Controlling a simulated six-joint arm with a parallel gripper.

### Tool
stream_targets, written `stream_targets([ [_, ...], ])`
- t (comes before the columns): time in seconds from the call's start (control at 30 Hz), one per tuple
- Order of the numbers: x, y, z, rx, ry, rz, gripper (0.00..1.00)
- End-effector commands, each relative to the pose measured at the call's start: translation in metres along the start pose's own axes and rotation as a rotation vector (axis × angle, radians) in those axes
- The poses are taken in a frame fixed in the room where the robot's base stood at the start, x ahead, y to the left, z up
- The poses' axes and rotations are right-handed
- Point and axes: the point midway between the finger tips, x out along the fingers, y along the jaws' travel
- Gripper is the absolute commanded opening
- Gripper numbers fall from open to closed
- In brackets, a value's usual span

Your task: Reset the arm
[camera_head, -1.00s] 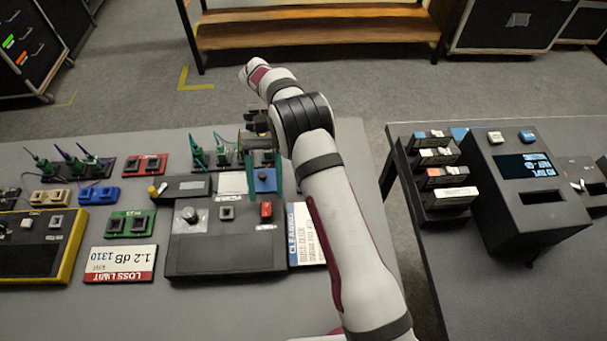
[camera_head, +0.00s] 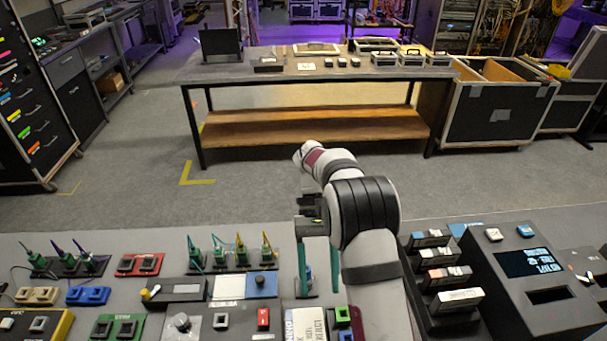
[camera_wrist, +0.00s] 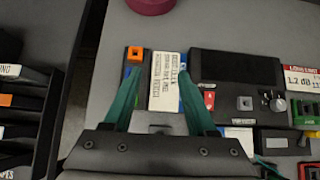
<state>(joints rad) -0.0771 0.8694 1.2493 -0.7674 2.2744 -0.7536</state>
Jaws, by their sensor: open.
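My arm, white with black bands, hides part of the bench's right side in the head view.
Connector stands with green plugs (camera_head: 243,255) sit left of my gripper. A rack of cassettes (camera_head: 440,275) and a dark device with a screen (camera_head: 530,264) stand to the right. Beyond the floor is a far table (camera_head: 315,72). The air above the bench is clear.

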Motion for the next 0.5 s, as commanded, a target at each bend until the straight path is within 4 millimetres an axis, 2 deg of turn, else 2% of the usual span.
stream_targets([
  [0.07,-0.008,0.003,0.020,0.015,0.044,-0.006,0.57],
  [0.17,-0.015,0.009,0.072,0.065,0.168,-0.031,0.57],
  [0.23,-0.006,0.012,0.114,0.118,0.279,-0.067,0.57],
  [0.3,0.012,0.013,0.149,0.179,0.392,-0.117,0.57],
  [0.4,0.047,0.011,0.181,0.265,0.533,-0.197,0.57],
  [0.5,0.078,0.008,0.195,0.336,0.636,-0.270,0.57],
])
